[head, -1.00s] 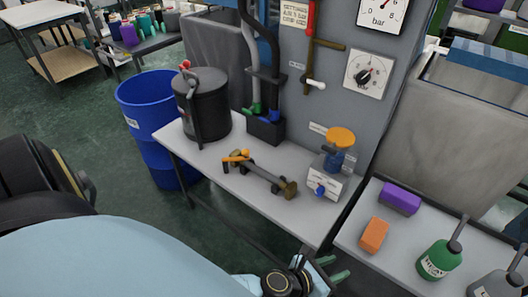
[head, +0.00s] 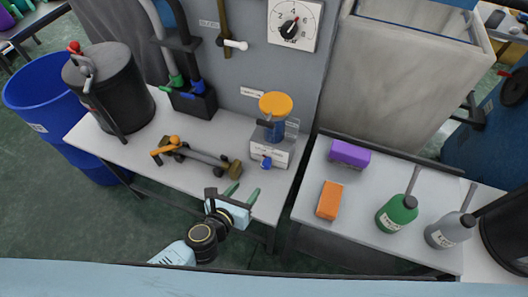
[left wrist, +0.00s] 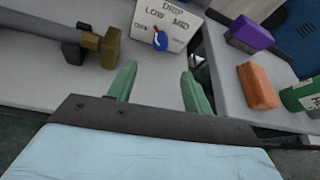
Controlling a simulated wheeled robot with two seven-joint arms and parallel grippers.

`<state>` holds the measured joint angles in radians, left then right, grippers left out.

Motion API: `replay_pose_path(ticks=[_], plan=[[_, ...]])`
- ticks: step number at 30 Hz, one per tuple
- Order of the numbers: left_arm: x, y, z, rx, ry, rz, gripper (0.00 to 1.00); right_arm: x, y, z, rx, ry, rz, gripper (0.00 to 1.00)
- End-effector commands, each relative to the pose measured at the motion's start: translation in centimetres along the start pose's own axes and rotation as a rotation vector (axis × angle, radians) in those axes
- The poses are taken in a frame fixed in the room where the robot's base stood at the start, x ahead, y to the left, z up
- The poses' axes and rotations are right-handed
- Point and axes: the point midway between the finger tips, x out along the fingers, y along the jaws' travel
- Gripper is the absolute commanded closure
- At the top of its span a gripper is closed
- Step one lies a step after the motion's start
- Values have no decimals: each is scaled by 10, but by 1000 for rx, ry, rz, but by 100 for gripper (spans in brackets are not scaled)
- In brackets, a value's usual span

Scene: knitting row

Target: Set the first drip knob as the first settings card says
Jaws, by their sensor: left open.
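The drip unit (head: 273,149) stands at the right end of the grey bench, with an orange-topped blue part above it. Its blue drip knob (head: 266,162) is on the front face. In the left wrist view the knob (left wrist: 160,40) sits under a label reading DRIP, LOW, MID; its small pointer is to the upper left. My left gripper (head: 242,193) is open and empty at the bench's front edge, short of the knob. In the left wrist view its green fingers (left wrist: 156,85) are apart below the knob. My right gripper is out of view. I cannot pick out a settings card here.
A brass-ended fitting (head: 200,158) lies on the bench left of the drip unit. A black pot (head: 110,90) stands further left. The right table holds a purple block (head: 349,154), an orange block (head: 329,200) and a green bottle (head: 397,214).

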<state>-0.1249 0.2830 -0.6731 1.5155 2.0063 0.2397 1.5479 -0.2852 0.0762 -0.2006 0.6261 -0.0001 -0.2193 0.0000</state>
Motion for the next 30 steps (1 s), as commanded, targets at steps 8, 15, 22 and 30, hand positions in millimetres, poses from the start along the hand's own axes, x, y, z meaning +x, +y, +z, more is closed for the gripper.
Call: replay_pose_path(ticks=[8, 15, 22, 30], plan=[[39, 0, -2, 0, -1, -1, 50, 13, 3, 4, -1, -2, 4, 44], [91, 0, -2, 1, -2, -2, 50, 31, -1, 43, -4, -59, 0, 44], [124, -1, -2, 0, 0, -2, 50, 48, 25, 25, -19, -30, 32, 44], [133, -1, 0, 0, 1, -1, 50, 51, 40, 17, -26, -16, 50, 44]])
